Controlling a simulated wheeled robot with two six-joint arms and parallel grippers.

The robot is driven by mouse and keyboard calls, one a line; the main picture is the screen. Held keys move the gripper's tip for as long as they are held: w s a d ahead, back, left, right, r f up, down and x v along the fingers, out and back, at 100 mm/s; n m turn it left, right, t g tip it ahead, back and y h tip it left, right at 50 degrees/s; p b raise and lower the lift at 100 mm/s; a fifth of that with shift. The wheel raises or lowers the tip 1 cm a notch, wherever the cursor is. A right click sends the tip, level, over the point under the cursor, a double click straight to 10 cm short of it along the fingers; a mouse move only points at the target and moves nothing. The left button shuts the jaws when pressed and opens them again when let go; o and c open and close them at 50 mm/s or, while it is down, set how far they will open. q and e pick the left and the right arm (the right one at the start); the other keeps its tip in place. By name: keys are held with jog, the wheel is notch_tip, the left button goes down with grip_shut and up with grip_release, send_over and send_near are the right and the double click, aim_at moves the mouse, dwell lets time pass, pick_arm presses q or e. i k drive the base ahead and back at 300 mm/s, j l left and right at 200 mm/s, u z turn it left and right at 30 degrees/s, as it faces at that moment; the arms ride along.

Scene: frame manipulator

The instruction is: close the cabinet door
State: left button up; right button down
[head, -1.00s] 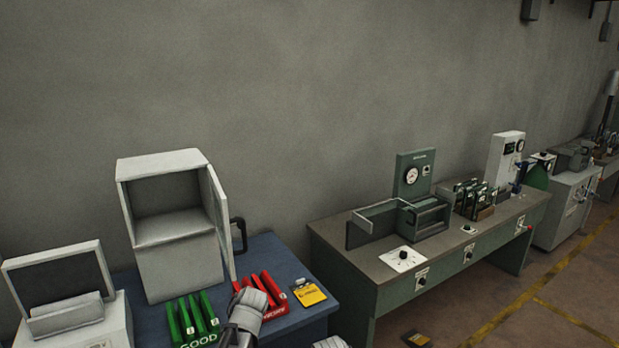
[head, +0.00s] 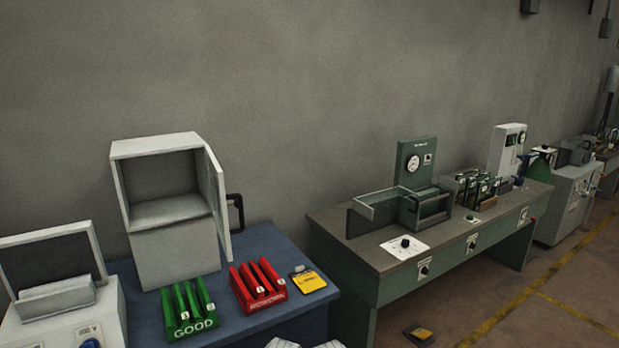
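The white cabinet (head: 176,254) stands on the blue table at the left of the head view. Its upper compartment is open at the front and looks empty. The cabinet door (head: 217,201) is hinged at the right side and stands wide open, swung out toward me and seen nearly edge-on. A black handle (head: 237,208) shows just right of the door. Only pale slivers of my arms show at the bottom edge, well below and right of the door. No gripper fingers are visible.
A green GOOD rack (head: 193,325) and a red rack (head: 257,302) stand on the blue table (head: 262,243) in front of the cabinet. A yellow-and-black device (head: 308,280) lies to their right. A white machine (head: 63,325) is at left. A green workbench (head: 385,280) stands right.

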aim_at(224, 197)
jog(key=u, duration=0.35)
jog(key=i+l+u, duration=0.1)
jog(key=l+u, duration=0.55)
jog(key=u, duration=0.2)
jog(key=k+l+u, duration=0.1)
jog(key=l+u, duration=0.2)
jog(key=l, duration=1.55)
